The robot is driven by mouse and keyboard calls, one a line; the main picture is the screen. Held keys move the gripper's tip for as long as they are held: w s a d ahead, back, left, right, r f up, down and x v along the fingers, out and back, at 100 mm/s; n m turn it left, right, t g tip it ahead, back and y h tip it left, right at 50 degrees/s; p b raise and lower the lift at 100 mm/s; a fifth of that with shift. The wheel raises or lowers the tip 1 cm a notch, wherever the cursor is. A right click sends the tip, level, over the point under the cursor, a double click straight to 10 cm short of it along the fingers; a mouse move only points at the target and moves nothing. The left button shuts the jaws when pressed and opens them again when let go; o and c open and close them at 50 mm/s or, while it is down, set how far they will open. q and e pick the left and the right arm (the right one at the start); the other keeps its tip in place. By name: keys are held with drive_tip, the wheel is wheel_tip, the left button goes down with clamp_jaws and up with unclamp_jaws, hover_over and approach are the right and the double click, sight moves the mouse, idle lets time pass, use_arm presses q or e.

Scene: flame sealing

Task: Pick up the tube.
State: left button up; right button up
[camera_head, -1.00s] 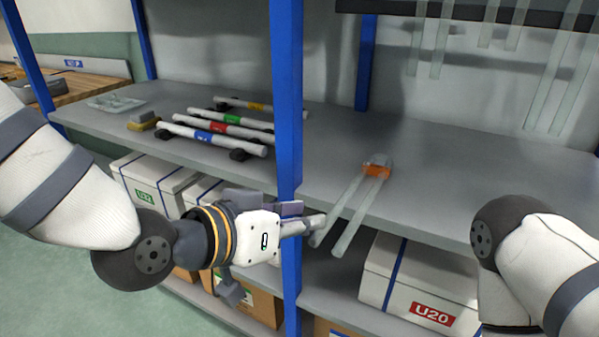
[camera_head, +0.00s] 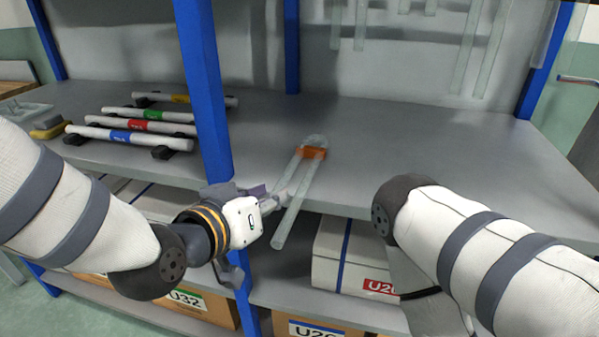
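Two clear glass tubes lie side by side on the grey shelf, their far ends at an orange holder (camera_head: 312,152) and their near ends sticking out past the shelf's front edge. The right tube (camera_head: 297,204) shows almost whole. The left tube (camera_head: 293,172) is partly hidden near its front end by my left gripper (camera_head: 273,199). That gripper points right, with its fingertips beside or around the left tube's front end. I cannot tell whether they touch it or are closed. My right arm comes in from the right, but its gripper is not visible.
A blue post (camera_head: 204,90) stands just behind my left gripper. White rods with coloured bands (camera_head: 130,136) rest on black supports on the left shelf. A white box (camera_head: 340,262) labelled in red sits on the lower shelf. The upper shelf is clear right of the tubes.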

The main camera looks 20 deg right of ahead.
use_arm(q)
drive_tip(key=shift+r, duration=0.1)
clamp_jaws()
drive_tip(key=shift+r, duration=0.1)
drive_tip(key=shift+r, duration=0.25)
wheel_tip(320, 180, up, 4)
drive_tip(key=shift+s+a+f+p, duration=0.1)
drive_tip(key=shift+f+p, duration=0.1)
drive_tip(key=shift+p, duration=0.25)
drive_tip(key=s+a+r+p, duration=0.1)
drive_tip(key=s+a+r, duration=0.1)
drive_tip(key=s+r, duration=0.2)
drive_tip(key=s+a+r+p, duration=0.2)
drive_tip(key=s+r, duration=0.2)
drive_tip(key=s, duration=0.5)
drive_tip(key=shift+a+r, duration=0.35)
use_arm(e)
drive_tip(key=w+r+t, duration=0.2)
drive_tip(key=w+r, duration=0.3)
